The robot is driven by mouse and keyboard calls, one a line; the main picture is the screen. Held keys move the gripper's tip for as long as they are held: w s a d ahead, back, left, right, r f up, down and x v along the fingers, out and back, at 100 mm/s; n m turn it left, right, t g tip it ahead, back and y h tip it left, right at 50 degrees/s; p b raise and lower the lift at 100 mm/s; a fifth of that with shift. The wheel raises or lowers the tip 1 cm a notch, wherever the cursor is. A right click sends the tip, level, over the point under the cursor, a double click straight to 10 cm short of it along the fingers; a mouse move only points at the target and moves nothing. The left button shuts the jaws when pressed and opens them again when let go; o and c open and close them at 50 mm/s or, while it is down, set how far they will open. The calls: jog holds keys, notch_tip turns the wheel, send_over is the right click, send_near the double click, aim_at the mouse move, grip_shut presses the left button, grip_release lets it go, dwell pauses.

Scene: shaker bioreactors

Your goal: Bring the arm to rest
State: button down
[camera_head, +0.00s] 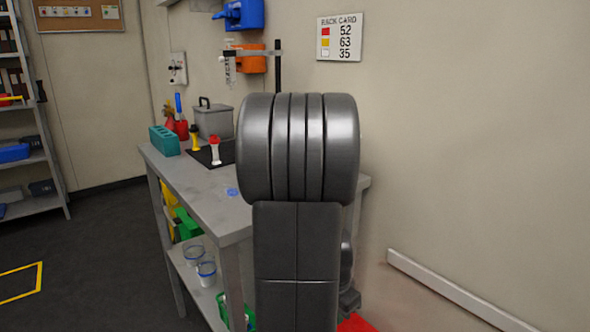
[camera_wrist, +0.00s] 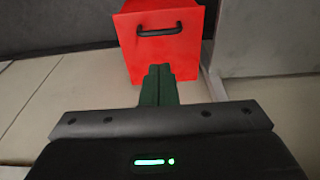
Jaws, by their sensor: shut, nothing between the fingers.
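My arm rises in front of the workbench (camera_head: 195,190) in the head view, and its large grey joint and link hide the bench's right part. My gripper (camera_wrist: 158,70) shows in the wrist view with its two dark green fingers shut together and nothing between them. Beyond the fingertips is a red box (camera_wrist: 140,50) with a black handle. I cannot tell whether the fingertips touch it. In the head view a red patch (camera_head: 356,324) shows at the bottom, beside my arm.
On the bench stand a teal rack (camera_head: 164,140), a grey lidded container (camera_head: 214,120), and red-capped and yellow items on a dark mat (camera_head: 222,156). Cups (camera_head: 206,270) sit on the lower shelf. A wall rail (camera_head: 450,290) runs at right. The floor at left is open.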

jog(key=f+b, duration=0.1)
jog(key=f, duration=0.2)
jog(key=f+b, duration=0.2)
jog(key=f, duration=0.2)
jog(key=w+d+f+b, duration=0.1)
jog(key=f+b, duration=0.1)
jog(key=f, duration=0.1)
jog(key=shift+d+f, duration=0.1)
jog(key=shift+f, duration=0.2)
jog(key=shift+f+b, duration=0.6)
jog(key=shift+f, duration=0.35)
jog(key=shift+r, duration=0.15)
